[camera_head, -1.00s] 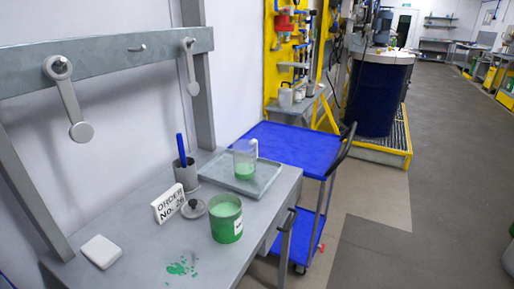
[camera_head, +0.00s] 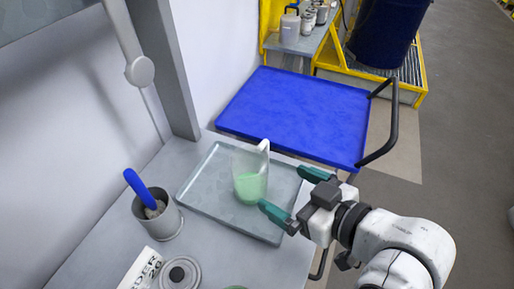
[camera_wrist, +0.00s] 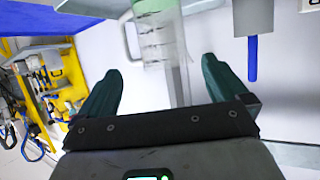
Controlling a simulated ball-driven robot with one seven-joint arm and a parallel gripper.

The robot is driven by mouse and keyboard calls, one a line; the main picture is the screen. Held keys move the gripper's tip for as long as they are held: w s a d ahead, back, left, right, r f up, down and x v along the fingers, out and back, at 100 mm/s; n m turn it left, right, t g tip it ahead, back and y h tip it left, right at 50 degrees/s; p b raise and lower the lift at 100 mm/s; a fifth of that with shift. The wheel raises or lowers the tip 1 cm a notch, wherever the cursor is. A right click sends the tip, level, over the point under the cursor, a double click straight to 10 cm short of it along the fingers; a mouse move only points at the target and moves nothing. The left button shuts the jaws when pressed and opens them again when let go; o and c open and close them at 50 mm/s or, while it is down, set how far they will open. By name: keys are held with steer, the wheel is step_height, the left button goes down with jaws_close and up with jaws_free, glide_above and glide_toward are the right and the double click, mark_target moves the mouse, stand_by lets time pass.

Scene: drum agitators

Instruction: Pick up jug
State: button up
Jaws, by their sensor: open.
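The jug (camera_head: 249,175) is clear with green liquid in its lower part. It stands upright on a grey tray (camera_head: 205,165), its handle at the upper right side in the head view. My gripper (camera_head: 287,190) is open just right of the jug, its two teal fingers pointing toward it. In the wrist view the jug (camera_wrist: 160,40) shows ahead between the open fingers of my gripper (camera_wrist: 160,78), with its handle toward the left. The fingers appear apart from the jug; exact distance is hard to tell.
A grey cup (camera_head: 157,222) with a blue-handled tool stands left of the tray. A lid (camera_head: 178,273) and an order sign (camera_head: 140,270) lie nearer the front. A blue cart (camera_head: 295,115) stands behind, its top empty. A frame post (camera_head: 175,70) rises at the back left.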

mark_target(263, 177)
steer(key=x, duration=0.5)
steer(key=shift+w+a+r, duration=0.1)
steer(key=shift+w+r, duration=0.05)
steer(key=shift+w, duration=0.1)
steer(key=x, duration=0.2)
steer(key=p+x, duration=0.1)
steer(key=x, duration=0.1)
steer(key=shift+s+a, duration=0.1)
steer(key=shift+a, duration=0.3)
steer(key=shift+w+a+f, duration=0.3)
steer(key=shift+w+a, duration=0.05)
steer(key=shift+w, duration=0.05)
steer(key=shift+c, duration=0.3)
steer(key=c, duration=0.9)
steer(key=shift+o, duration=0.2)
steer(key=shift+r+p, duration=0.2)
steer(key=shift+p, duration=0.1)
